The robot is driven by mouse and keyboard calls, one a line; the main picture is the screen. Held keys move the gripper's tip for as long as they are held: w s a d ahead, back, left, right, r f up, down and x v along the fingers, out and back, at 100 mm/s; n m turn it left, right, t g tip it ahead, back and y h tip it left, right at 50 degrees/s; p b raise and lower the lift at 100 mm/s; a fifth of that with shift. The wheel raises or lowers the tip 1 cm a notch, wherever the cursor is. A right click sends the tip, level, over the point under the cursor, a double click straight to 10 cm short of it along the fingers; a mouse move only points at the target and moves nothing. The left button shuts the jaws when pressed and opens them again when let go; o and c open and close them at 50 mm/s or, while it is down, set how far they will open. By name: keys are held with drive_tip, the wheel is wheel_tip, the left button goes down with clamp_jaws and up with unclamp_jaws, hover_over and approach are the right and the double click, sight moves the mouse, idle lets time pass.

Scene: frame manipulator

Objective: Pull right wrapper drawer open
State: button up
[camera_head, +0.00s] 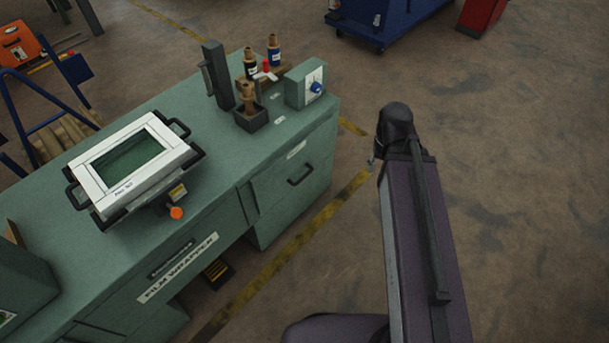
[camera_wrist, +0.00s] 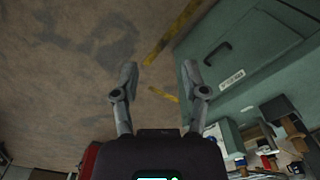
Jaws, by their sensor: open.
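The right wrapper drawer (camera_head: 275,192) is a green front panel at the right end of the green workbench, with a dark bar handle (camera_head: 301,175). It looks flush with the bench. In the wrist view the drawer front (camera_wrist: 255,45) is at the upper right, with its handle (camera_wrist: 217,54) beyond and right of my right-hand finger. My gripper (camera_wrist: 160,75) is open and empty, its two grey fingers apart, with floor showing between them. It is apart from the handle. In the head view my arm stands right of the bench and the fingers cannot be made out.
The bench top (camera_head: 225,150) carries a white-framed device (camera_head: 130,165), a control box with a blue knob (camera_head: 305,85) and several bottles. A FILM WRAPPER panel (camera_head: 178,268) is left of the drawer.

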drive_tip(key=f+b, duration=0.1)
drive_tip(key=m+t+y+b, duration=0.15)
drive_tip(key=m+b, duration=0.65)
drive_tip(key=b, duration=2)
hover_over(305, 176)
drive_tip(key=s+d, duration=0.2)
wheel_tip(305, 176, down, 28)
drive_tip(key=shift+w, duration=0.15)
drive_tip(key=shift+r, duration=0.1)
drive_tip(key=f+b, duration=0.4)
drive_tip(key=w+a+f+b, duration=0.1)
drive_tip(key=f+b, duration=0.4)
drive_tip(key=a+f+b, duration=0.1)
drive_tip(key=f+b, duration=0.3)
drive_tip(key=shift+w+f+b, duration=0.3)
drive_tip(key=shift+b, duration=0.05)
drive_tip(key=shift+c, duration=0.2)
